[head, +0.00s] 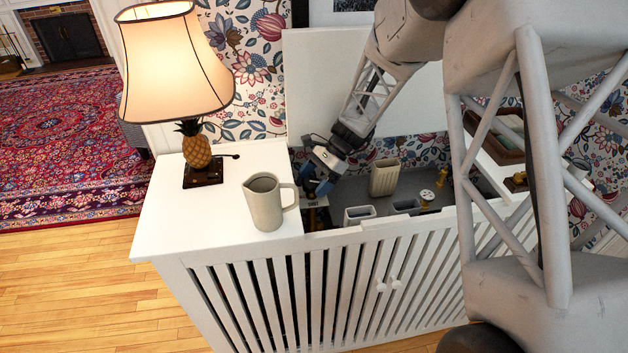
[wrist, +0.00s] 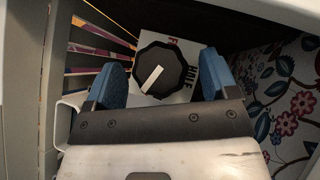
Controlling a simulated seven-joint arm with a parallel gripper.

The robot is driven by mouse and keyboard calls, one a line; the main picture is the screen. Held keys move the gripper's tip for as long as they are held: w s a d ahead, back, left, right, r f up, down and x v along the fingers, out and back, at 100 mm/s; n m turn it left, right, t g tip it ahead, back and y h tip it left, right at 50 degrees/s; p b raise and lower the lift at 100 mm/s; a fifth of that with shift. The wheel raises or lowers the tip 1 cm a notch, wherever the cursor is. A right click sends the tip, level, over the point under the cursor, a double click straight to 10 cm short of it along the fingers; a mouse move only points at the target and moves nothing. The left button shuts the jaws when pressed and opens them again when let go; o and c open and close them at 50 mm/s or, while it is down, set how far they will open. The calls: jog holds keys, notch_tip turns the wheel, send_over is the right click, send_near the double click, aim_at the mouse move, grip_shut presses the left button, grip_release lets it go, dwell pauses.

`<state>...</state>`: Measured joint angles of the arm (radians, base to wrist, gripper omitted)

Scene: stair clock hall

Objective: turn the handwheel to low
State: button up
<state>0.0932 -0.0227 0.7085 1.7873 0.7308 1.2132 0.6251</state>
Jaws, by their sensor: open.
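The handwheel (wrist: 172,66) is a black, many-sided knob with a white pointer bar in the wrist view. The bar runs from near its middle to its lower-left edge. It sits on a white plate (wrist: 188,47) with "HALF" on the right and a red letter, partly hidden, at the top. I see no "low" mark. My gripper (wrist: 163,63) is open, with one blue finger to each side of the handwheel; I cannot tell whether they touch it. In the head view my gripper (head: 317,184) reaches down inside the cabinet's left end, hiding the handwheel.
The white slatted cabinet (head: 215,262) has an open well, with its walls close around my gripper. A jug (head: 263,207) and a lit lamp (head: 175,65) stand on its left top. A beige container (head: 384,178) and a yellow fitting (head: 427,196) are right of my gripper.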

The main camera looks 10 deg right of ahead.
jog(key=shift+r, duration=0.85)
notch_tip(320, 180, up, 2)
jog(key=shift+r, duration=0.1)
jog(key=s+d+r, duration=0.1)
jog(key=s, duration=1.5)
jog(key=shift+d, duration=0.15)
jog(key=shift+c, duration=1.4)
jog(key=n+t+h, duration=0.6)
jog(key=n+t, duration=0.2)
jog(key=n, duration=1)
send_near(314, 180)
jog(key=shift+a+f, duration=0.75)
jog(key=shift+f, duration=0.15)
jog(key=shift+w+f, duration=0.1)
